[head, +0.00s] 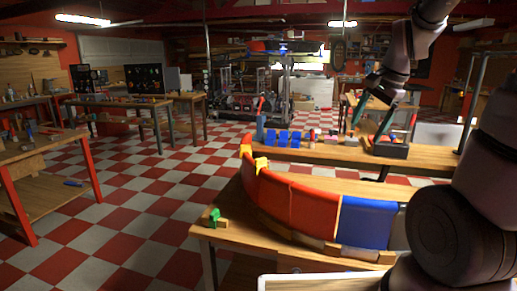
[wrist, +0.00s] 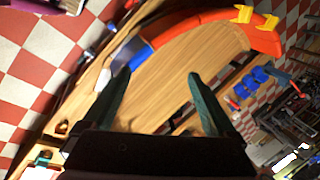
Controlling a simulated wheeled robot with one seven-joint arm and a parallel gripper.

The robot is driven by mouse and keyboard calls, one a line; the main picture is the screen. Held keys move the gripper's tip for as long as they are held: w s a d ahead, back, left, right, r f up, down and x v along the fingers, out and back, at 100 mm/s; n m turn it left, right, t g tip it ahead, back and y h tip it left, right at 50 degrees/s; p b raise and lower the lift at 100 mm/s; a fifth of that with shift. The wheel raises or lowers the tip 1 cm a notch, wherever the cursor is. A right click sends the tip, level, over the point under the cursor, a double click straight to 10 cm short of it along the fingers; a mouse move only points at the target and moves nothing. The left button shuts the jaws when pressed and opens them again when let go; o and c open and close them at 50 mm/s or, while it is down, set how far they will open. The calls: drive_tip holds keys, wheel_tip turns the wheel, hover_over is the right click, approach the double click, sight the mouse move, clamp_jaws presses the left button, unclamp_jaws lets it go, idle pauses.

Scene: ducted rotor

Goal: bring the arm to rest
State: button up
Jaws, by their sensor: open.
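My gripper (head: 372,119) hangs at the upper right of the head view, its two dark green fingers apart with nothing between them. In the wrist view my gripper (wrist: 160,88) is also open and empty, above a wooden table top (wrist: 195,65). A curved duct wall of red (head: 300,208), blue (head: 366,222) and grey segments stands on the near table (head: 225,236). Two yellow pieces (head: 261,164) sit on its far left end. My fingers appear apart from the duct. My arm hides the duct's right end in the head view.
A green block (head: 213,216) lies at the near table's left corner. A second bench (head: 335,153) behind holds blue bins (head: 283,139) and a dark tool box (head: 390,149). A side bench (head: 40,150) stands left. The checkered floor between (head: 150,190) is clear.

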drive_tip(key=s+a+r+n+t, duration=0.3)
drive_tip(key=s+a+r+n, duration=0.2)
drive_tip(key=s+r+n, duration=0.3)
drive_tip(key=s+r, duration=0.1)
drive_tip(key=s, duration=0.3)
drive_tip(key=shift+s+r+n, duration=0.2)
drive_tip(key=shift+s+n, duration=0.1)
drive_tip(key=shift+s, duration=0.1)
